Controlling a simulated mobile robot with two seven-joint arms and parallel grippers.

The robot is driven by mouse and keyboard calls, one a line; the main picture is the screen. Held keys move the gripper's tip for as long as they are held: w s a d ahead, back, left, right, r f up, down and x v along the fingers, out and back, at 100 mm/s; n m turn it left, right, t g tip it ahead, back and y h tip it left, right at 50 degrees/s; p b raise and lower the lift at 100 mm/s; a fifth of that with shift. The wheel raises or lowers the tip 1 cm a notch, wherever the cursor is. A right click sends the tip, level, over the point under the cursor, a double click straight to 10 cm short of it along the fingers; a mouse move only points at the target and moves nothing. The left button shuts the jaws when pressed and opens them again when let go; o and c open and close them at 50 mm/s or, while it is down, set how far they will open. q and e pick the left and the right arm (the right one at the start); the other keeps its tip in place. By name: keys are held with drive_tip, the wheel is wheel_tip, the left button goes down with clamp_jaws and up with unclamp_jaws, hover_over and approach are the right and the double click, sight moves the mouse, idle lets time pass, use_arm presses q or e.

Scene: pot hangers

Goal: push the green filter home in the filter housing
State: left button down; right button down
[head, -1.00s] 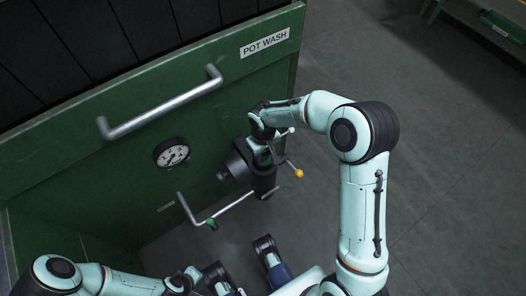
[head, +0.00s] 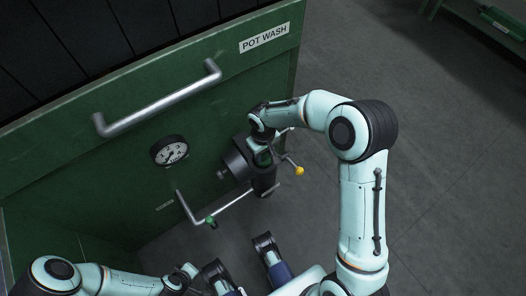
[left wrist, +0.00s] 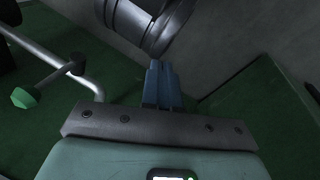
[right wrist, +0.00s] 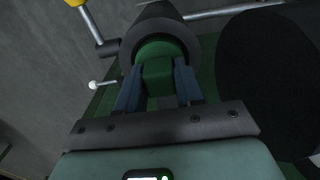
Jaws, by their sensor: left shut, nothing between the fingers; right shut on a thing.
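The filter housing (head: 239,163) is a dark cylinder on the green panel in the head view; its dark round mouth (right wrist: 160,20) fills the top of the right wrist view. The green filter (right wrist: 158,72) sits in that mouth with its block-shaped grip sticking out. My right gripper (right wrist: 157,84) is shut on this grip. In the head view my right gripper (head: 262,150) is at the housing's front and partly hidden by its arm. How deep the filter sits cannot be told. My left gripper (left wrist: 162,75) is shut and empty, below and apart from the housing (left wrist: 150,22).
A lever with a yellow knob (head: 299,170) sticks out beside the housing. A gauge (head: 170,151) and a long handle (head: 160,100) are on the panel.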

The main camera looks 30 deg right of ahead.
use_arm(q)
drive_tip(key=shift+w+a+f, duration=0.1)
drive_tip(key=shift+w+f, duration=0.05)
drive_tip(key=shift+w, duration=0.05)
use_arm(e)
drive_tip(key=shift+f, duration=0.25)
drive_tip(key=c, duration=0.6)
unclamp_jaws()
drive_tip(key=shift+c, duration=0.2)
drive_tip(key=shift+r, duration=0.1)
use_arm(q)
drive_tip(key=s+d+r+g+p, duration=0.1)
drive_tip(key=s+d+r+p, duration=0.1)
drive_tip(key=s+r+p, duration=0.1)
drive_tip(key=shift+s+d+r+h, duration=0.2)
drive_tip(key=shift+s+r+h, duration=0.25)
drive_tip(key=shift+s, duration=0.55)
use_arm(e)
wheel_tip(320, 180, up, 13)
drive_tip(key=shift+r, duration=0.1)
